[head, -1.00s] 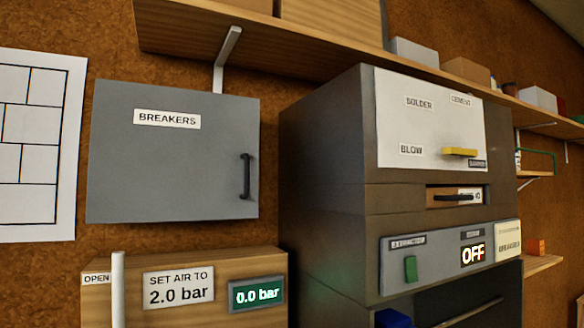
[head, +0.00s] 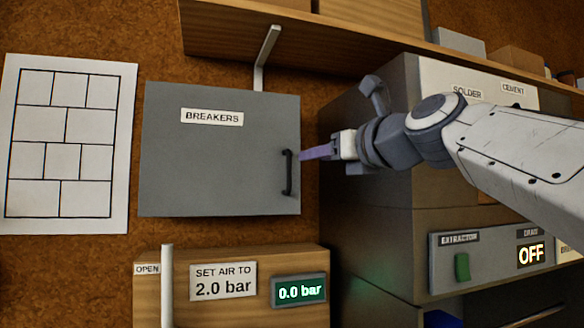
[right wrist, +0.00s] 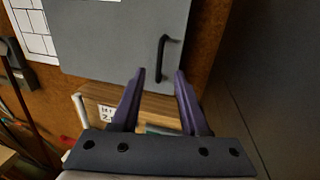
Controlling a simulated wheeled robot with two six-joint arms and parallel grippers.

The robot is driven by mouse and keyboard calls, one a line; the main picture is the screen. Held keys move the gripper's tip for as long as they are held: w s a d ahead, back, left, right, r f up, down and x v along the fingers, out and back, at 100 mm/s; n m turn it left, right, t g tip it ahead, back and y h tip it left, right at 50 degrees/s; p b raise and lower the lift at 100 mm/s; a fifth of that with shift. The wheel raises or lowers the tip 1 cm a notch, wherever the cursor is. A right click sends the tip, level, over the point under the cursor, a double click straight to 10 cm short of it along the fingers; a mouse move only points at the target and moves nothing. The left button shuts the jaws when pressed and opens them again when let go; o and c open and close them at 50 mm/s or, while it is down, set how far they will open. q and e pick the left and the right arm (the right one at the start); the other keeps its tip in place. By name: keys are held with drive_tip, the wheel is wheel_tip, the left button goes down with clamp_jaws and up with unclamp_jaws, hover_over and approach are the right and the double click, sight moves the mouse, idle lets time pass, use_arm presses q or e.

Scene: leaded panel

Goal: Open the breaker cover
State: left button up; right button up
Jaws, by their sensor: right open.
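The breaker cover (head: 215,165) is a grey panel labelled BREAKERS on the brown wall, and it is shut. Its black vertical handle (head: 288,172) is near its right edge. My right gripper (head: 303,154) comes in from the right, with its purple fingers just right of the handle. In the right wrist view the gripper (right wrist: 160,78) is open and empty. The handle (right wrist: 162,57) shows there beyond the fingertips, roughly in line with the gap, and the cover (right wrist: 110,40) fills the upper middle. I cannot tell the exact distance to the handle. My left gripper is not in view.
A wooden box (head: 235,258) with an air display reading 0.0 bar and a white upright lever (head: 167,285) is below the cover. A grey cabinet (head: 365,220) stands to the right. A wooden shelf (head: 330,40) runs above. A paper chart (head: 65,145) hangs left.

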sight(290, 160)
drive_tip(key=p+x, duration=0.1)
drive_tip(key=x, duration=0.3)
drive_tip(key=p+x, duration=0.2)
drive_tip(key=x, duration=0.3)
drive_tip(key=shift+r, duration=0.2)
drive_tip(key=shift+w+a+p, duration=0.25)
drive_tip(key=shift+w+p, duration=0.1)
drive_tip(key=shift+w, duration=0.2)
drive_tip(key=shift+f, duration=0.1)
clamp_jaws()
idle(0.5)
